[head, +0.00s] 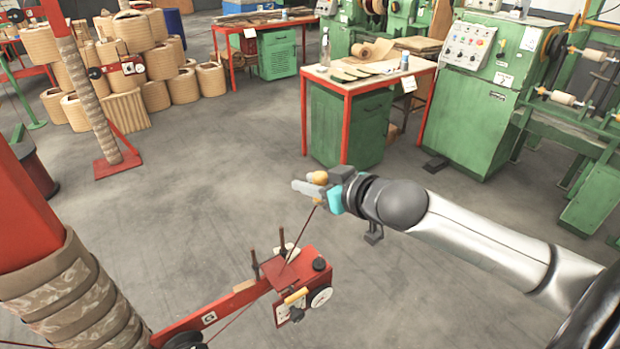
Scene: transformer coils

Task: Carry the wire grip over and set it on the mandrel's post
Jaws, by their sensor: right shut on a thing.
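My right gripper (308,188) reaches in from the right and is shut on the wire grip (319,178), a small tan piece showing at the fingers. The fingers hide part of it. A thin dark reddish wire runs from the gripper down to a red wire-guide head (296,268) at the bottom. The gripper is in the air above and to the right of this head. I cannot clearly tell the mandrel's post; a green winding machine (572,125) with pale spools on spindles stands at the far right. My left gripper is out of view.
A red-framed table (352,83) with a green cabinet stands beyond the gripper. A green control cabinet (480,95) is to its right. A red column with wrapped coils (70,290) fills the lower left. Coils are stacked at the back left. The floor between is clear.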

